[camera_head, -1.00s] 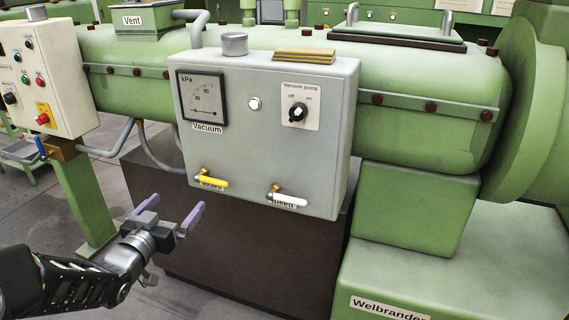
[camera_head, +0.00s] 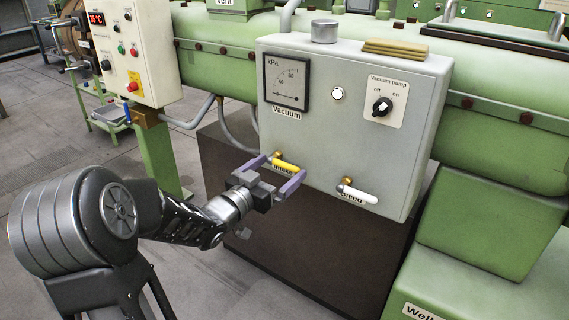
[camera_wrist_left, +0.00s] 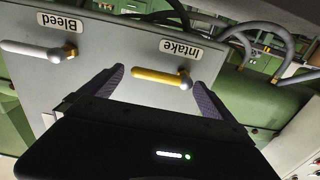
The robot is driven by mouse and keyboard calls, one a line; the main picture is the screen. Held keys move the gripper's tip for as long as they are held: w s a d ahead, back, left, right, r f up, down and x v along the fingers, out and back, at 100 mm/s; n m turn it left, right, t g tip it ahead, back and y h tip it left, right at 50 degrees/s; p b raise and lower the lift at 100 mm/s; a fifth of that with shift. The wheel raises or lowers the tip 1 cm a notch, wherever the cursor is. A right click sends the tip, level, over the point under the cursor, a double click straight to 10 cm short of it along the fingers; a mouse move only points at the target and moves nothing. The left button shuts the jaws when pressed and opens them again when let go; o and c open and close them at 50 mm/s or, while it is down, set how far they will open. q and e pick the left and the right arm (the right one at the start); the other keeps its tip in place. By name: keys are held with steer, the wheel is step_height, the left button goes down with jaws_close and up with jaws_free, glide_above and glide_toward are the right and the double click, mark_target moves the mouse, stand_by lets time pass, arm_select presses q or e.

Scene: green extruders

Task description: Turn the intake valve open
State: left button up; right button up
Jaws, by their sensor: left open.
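The intake valve's yellow lever (camera_head: 286,166) sits on a brass stem low on the front of the grey vacuum box (camera_head: 330,160). It points to the right and slightly down in the head view. The wrist view, where the box appears upside down, shows the yellow lever (camera_wrist_left: 155,75) under the Intake label (camera_wrist_left: 180,50). My left gripper (camera_head: 272,177) is open, its purple fingers on either side of the lever in the head view. In the wrist view its fingers (camera_wrist_left: 160,92) flank the lever, with no clear contact. My right gripper is not in view.
The white bleed lever (camera_head: 358,193) is close by on the right of the same box. A vacuum gauge (camera_head: 286,82) and pump switch (camera_head: 382,106) are above. A control panel (camera_head: 125,50) with a blue-handled valve stands left.

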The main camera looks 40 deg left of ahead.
mark_target(282, 166)
arm_select(q)
steer(key=shift+w, duration=1.55)
steer(key=shift+c, duration=0.4)
steer(key=c, duration=1.9)
